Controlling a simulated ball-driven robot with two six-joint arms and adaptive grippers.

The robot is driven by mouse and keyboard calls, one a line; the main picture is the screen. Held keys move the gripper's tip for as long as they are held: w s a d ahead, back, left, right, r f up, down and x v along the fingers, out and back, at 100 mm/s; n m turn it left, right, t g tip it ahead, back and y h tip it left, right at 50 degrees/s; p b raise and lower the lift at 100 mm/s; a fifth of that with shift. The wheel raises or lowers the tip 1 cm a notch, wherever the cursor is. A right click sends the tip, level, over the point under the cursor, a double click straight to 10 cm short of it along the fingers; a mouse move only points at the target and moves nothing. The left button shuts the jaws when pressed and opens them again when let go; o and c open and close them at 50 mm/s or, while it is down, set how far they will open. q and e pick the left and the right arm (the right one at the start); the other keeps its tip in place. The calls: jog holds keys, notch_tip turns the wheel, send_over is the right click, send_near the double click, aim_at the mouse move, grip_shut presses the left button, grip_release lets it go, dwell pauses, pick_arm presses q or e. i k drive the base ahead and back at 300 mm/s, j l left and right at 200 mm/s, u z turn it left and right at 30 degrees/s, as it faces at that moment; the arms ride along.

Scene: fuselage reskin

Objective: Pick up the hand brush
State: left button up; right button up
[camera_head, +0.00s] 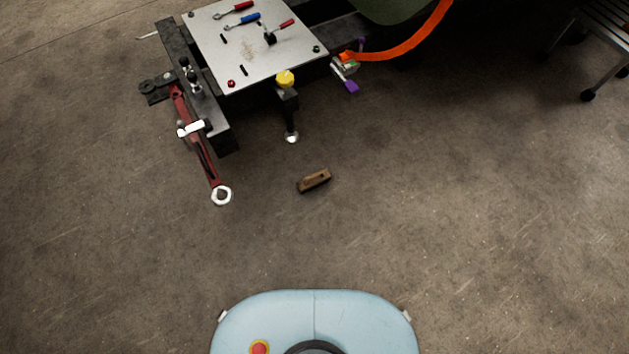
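A small brown, block-shaped wooden object, which looks like the hand brush (314,181), lies on the floor near the middle of the head view. It lies at a slant, its right end farther from me. It is in front of the metal-topped stand and apart from it. Its bristles cannot be made out. Neither of my grippers shows in this view.
A stand with a light metal top (245,62) holds several red- and blue-handled tools. Its red tow bar (200,145) with a ring end reaches toward me on the left. An orange strap (405,46) hangs behind. A wheeled metal frame (605,35) is far right. Open floor surrounds the brush.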

aim_at(316, 180)
jog(key=i+j+z, duration=0.15)
jog(key=i+z, duration=0.2)
jog(key=i+j+z, duration=0.25)
jog(key=z, duration=0.15)
